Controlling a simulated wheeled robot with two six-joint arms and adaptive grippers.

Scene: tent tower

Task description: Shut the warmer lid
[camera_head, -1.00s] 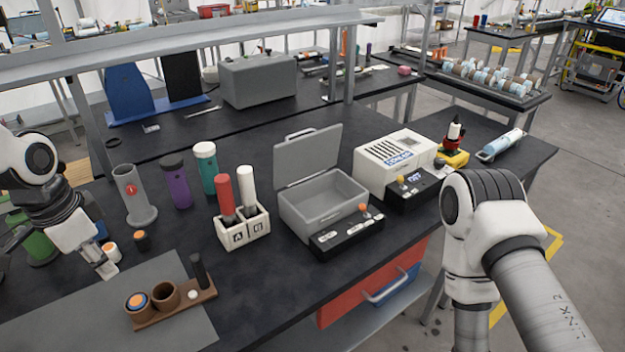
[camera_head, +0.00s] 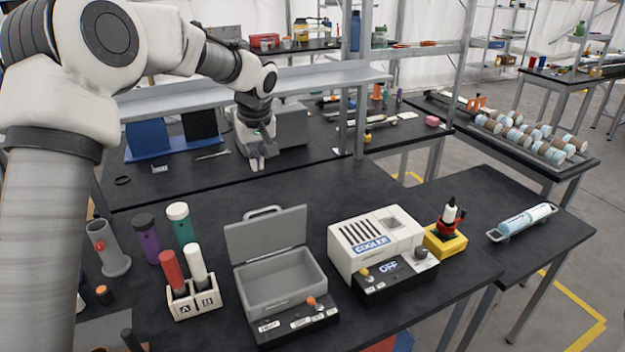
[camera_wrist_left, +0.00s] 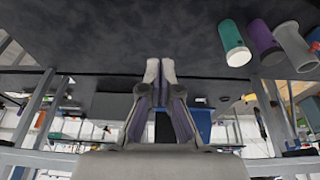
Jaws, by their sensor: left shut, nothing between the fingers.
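The warmer is a grey open box (camera_head: 280,283) with a dark control panel (camera_head: 298,322) and an orange-tipped lever at its front. Its grey lid (camera_head: 266,236) stands up, tilted back from the rear edge. My left gripper (camera_head: 257,165) comes in from the upper left and points down beyond the lid, apart from it, near the rear workbench. Its fingers are together and empty, as the left wrist view also shows (camera_wrist_left: 160,68). The warmer does not show clearly in the left wrist view. My right gripper is not in view.
A white cooler (camera_head: 375,243) marked OFF stands right of the warmer. A holder (camera_head: 196,303) with red and white tubes stands left. Purple (camera_head: 148,240) and teal (camera_head: 181,225) cylinders stand behind the holder. A metal shelf (camera_head: 310,79) runs above the rear bench. Bare table lies behind the lid.

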